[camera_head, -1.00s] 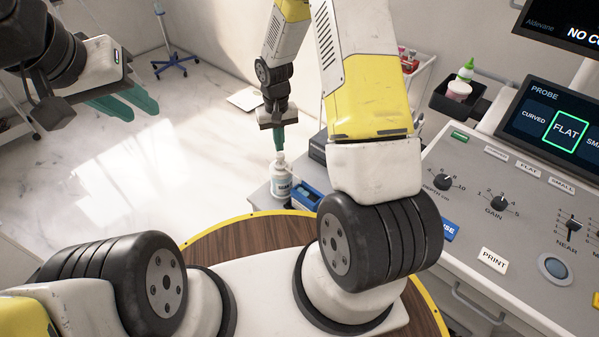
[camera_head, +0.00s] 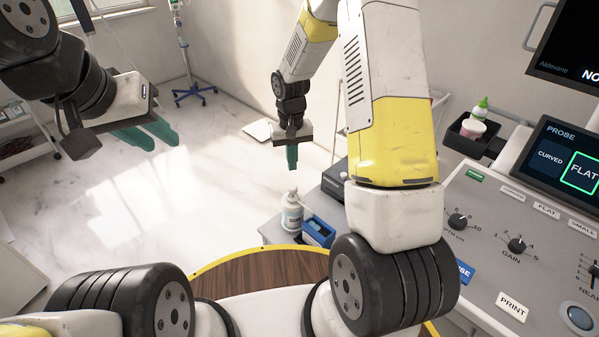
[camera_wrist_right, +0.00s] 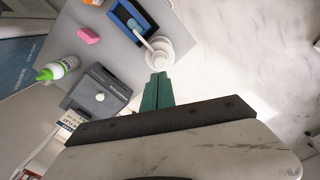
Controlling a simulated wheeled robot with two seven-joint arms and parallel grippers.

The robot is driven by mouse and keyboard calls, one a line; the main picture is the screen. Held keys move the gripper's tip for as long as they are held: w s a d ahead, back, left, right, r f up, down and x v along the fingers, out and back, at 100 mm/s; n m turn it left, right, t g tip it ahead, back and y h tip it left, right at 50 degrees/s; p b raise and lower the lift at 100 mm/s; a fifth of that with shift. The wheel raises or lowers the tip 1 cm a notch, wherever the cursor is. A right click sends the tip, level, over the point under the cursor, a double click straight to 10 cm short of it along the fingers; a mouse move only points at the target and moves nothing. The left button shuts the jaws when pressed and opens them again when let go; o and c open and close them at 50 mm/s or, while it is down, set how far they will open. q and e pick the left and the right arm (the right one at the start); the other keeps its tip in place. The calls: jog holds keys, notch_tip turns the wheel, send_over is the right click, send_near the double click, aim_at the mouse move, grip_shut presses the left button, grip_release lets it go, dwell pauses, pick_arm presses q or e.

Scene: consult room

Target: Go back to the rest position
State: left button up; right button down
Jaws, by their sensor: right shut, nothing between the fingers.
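My right gripper (camera_head: 292,166) hangs fingers down above the side cart, a little above a white pump bottle (camera_head: 291,212) and apart from it in the head view. Its teal fingers are closed together with nothing between them; they show also in the right wrist view (camera_wrist_right: 157,88). My left gripper (camera_head: 155,134) is at the upper left of the head view, over open floor. Its two teal fingers show a gap between them, and it holds nothing.
A blue box (camera_head: 318,232) stands beside the bottle on the grey cart top (camera_head: 272,230). The control console (camera_head: 480,215) fills the right side. The floor (camera_head: 130,200) at left is clear.

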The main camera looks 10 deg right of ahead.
jog(key=s+d+r+t, duration=0.1)
jog(key=s+r, duration=0.2)
jog(key=r, duration=0.3)
jog(key=s+d+r+t+y, duration=0.1)
jog(key=s+r, duration=0.1)
jog(key=r, duration=0.4)
jog(key=s+r+t, duration=0.1)
jog(key=s+r, duration=0.2)
jog(key=r, duration=0.4)
jog(key=s+r+t, duration=0.1)
jog(key=s+r, duration=0.3)
jog(key=s, duration=0.3)
jog(key=s+r+t+y, duration=0.1)
jog(key=s+r, duration=0.3)
jog(key=s, duration=0.4)
jog(key=shift+d+r+t, duration=0.3)
jog(key=shift+d+t, duration=0.15)
jog(key=shift+t, duration=0.15)
